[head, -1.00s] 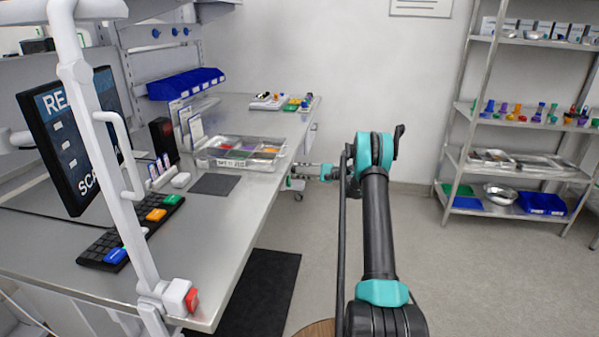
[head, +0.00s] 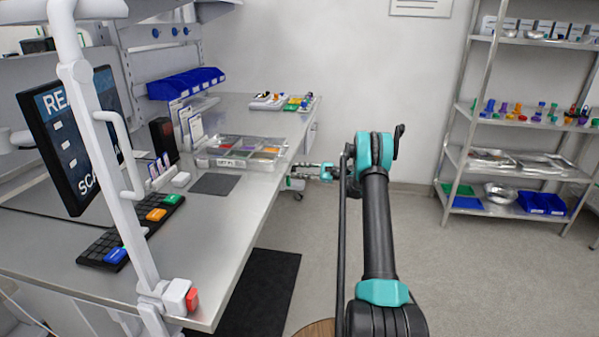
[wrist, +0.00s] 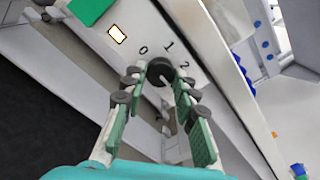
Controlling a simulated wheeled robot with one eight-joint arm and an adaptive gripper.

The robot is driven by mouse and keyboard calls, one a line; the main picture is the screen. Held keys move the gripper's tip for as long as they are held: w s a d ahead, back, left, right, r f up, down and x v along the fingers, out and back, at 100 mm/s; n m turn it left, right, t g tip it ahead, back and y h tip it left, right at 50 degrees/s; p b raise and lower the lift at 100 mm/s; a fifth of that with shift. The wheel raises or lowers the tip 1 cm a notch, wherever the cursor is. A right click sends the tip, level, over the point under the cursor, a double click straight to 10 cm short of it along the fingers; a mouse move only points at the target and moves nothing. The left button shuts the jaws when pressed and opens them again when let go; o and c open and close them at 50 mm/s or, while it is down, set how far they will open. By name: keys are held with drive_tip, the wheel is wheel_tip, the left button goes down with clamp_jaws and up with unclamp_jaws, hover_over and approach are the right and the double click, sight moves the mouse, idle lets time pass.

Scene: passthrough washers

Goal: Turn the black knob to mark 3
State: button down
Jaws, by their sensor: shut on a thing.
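The black knob (wrist: 158,68) is a round dark dial on a pale panel in the wrist view. Printed marks 0, 1 and 2 curve around its far side; I cannot make out mark 3. A small light line shows on the knob, but where it points is unclear. My gripper (wrist: 160,78) is shut on the knob, one finger on each side of it. In the head view my gripper (head: 305,172) is small and far off, at the bench's right edge beyond my arm, and the knob cannot be made out there.
The steel bench (head: 215,240) carries a sectioned tray (head: 240,162) close to my gripper. A shelf rack (head: 455,165) stands right, with open floor between.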

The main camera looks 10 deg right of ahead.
drive_tip(key=shift+d, duration=0.1)
drive_tip(key=c, duration=1.2)
unclamp_jaws()
drive_tip(key=v, duration=1.2)
